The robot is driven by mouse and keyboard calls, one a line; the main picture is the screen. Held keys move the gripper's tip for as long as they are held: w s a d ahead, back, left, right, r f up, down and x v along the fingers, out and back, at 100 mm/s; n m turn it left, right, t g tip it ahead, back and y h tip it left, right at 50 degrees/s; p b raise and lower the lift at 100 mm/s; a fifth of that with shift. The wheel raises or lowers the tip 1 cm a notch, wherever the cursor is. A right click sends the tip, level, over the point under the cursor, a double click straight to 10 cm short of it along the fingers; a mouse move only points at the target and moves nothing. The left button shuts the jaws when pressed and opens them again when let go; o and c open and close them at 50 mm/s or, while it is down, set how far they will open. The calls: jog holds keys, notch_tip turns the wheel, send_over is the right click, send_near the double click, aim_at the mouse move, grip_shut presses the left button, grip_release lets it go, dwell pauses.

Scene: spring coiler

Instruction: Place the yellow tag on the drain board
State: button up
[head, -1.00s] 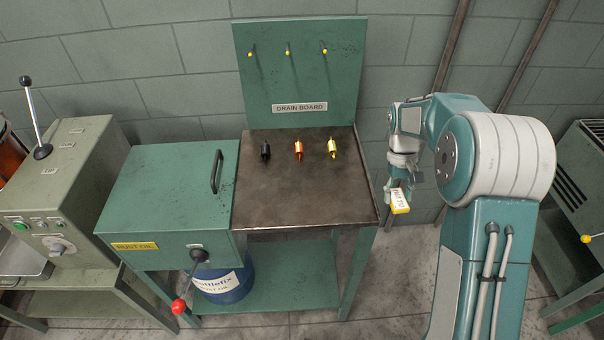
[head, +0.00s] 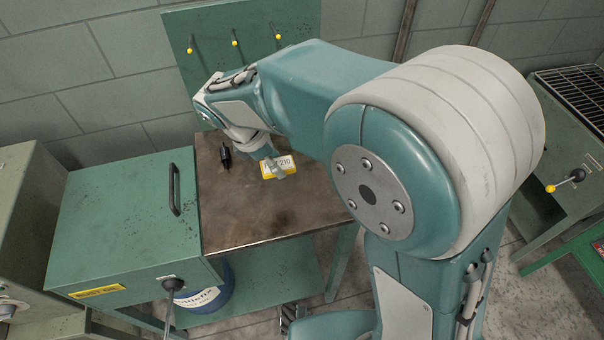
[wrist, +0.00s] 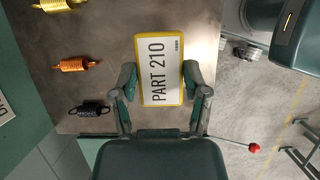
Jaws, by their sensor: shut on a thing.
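The yellow tag (head: 279,168) has a white face reading PART 210. My gripper (wrist: 160,78) is shut on it, one finger on each side; the tag also shows in the wrist view (wrist: 160,70). In the head view it appears over the dark metal tabletop; its height above the top is hard to judge. The drain board (head: 185,62) is the green upright panel at the back, with three yellow-tipped pegs; my arm hides its lower right and sign. Its edge shows at the left of the wrist view (wrist: 14,75).
A black spring (head: 225,156), an orange spring (wrist: 77,64) and a yellow spring (wrist: 55,5) lie on the tabletop (head: 225,222) between tag and board. A green box with a handle (head: 174,190) stands left. The tabletop's front is clear.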

send_over(315, 181)
jog(key=a, duration=0.2)
jog(key=f, duration=0.6)
jog(key=shift+s+d+f, duration=0.1)
jog(key=shift+s+f, duration=0.25)
jog(key=shift+f, duration=0.05)
jog(key=shift+w+d+f, duration=0.15)
jog(key=shift+d+f, duration=0.25)
jog(key=shift+d, duration=0.05)
jog(key=shift+w+f, duration=0.15)
jog(key=shift+f, duration=1.7)
jog(key=shift+f, duration=0.1)
jog(key=o, duration=1)
jog(key=shift+d, duration=0.1)
jog(key=shift+o, duration=0.2)
